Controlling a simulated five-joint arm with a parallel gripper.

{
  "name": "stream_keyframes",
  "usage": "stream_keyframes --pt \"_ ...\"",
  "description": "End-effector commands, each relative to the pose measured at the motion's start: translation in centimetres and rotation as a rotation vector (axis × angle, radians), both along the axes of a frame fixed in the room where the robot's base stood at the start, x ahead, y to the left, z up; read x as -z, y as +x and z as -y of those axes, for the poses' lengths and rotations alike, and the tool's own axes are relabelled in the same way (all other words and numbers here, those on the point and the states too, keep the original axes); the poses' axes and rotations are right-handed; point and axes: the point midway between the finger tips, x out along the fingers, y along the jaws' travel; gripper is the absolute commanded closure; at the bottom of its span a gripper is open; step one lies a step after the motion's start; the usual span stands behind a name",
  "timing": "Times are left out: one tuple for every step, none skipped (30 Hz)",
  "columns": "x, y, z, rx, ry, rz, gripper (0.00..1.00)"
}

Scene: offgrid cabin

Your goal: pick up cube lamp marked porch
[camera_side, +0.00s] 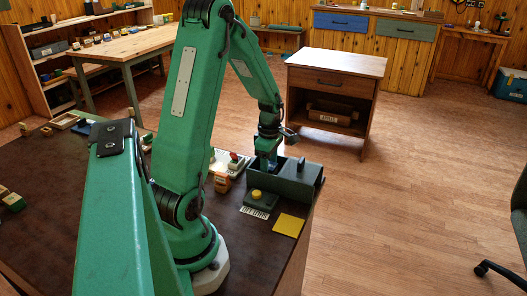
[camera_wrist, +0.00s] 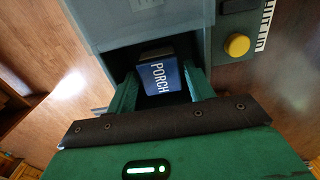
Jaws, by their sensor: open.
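The cube lamp marked PORCH (camera_wrist: 160,77) is dark blue with white lettering. In the wrist view it sits inside a grey-green open box (camera_wrist: 105,20), between my fingers. My gripper (camera_side: 267,160) points down into the left part of that box, which stands at the table's right edge in the side view. My gripper is open, with one green finger on either side of the lamp; I cannot tell whether either touches it. The lamp is hidden in the side view by the box and my gripper.
A dark unit with a yellow button (camera_side: 257,194) lies before the box, and a yellow square (camera_side: 288,225) lies to its right. A small orange-brown block (camera_side: 221,182) and a white tray (camera_side: 222,160) stand left of the box. Box walls surround my fingers closely.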

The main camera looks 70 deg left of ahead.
Motion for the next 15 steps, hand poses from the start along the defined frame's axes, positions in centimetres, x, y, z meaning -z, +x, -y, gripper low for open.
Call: stream_keyframes --pt "0.7 -0.1 0.1 0.000 -0.003 -0.003 0.47" --pt "1.0 -0.1 0.1 0.000 -0.003 -0.003 0.47" --pt "1.4 -0.1 0.1 0.000 -0.003 -0.003 0.47" --pt "1.7 -0.1 0.1 0.000 -0.002 -0.002 0.47" --pt "2.0 -0.1 0.0 0.000 -0.002 -0.002 0.47" --pt "2.3 -0.1 0.1 0.000 -0.002 -0.002 0.47" --pt "2.5 -0.1 0.1 0.000 -0.002 -0.002 0.47" --pt "2.6 -0.1 0.1 0.000 -0.001 -0.001 0.47" --pt "2.8 0.0 0.0 0.000 -0.001 -0.001 0.47" --pt "2.8 0.0 0.0 0.000 -0.001 -0.001 0.47" --pt "2.9 0.0 0.0 0.000 0.000 0.000 0.47" --pt "2.9 0.0 0.0 0.000 0.000 0.000 0.47" --pt "2.9 0.0 0.0 0.000 0.000 0.000 0.47" --pt "2.9 0.0 0.0 0.000 0.000 0.000 0.47" --pt "2.9 0.0 0.0 0.000 0.000 0.000 0.47"
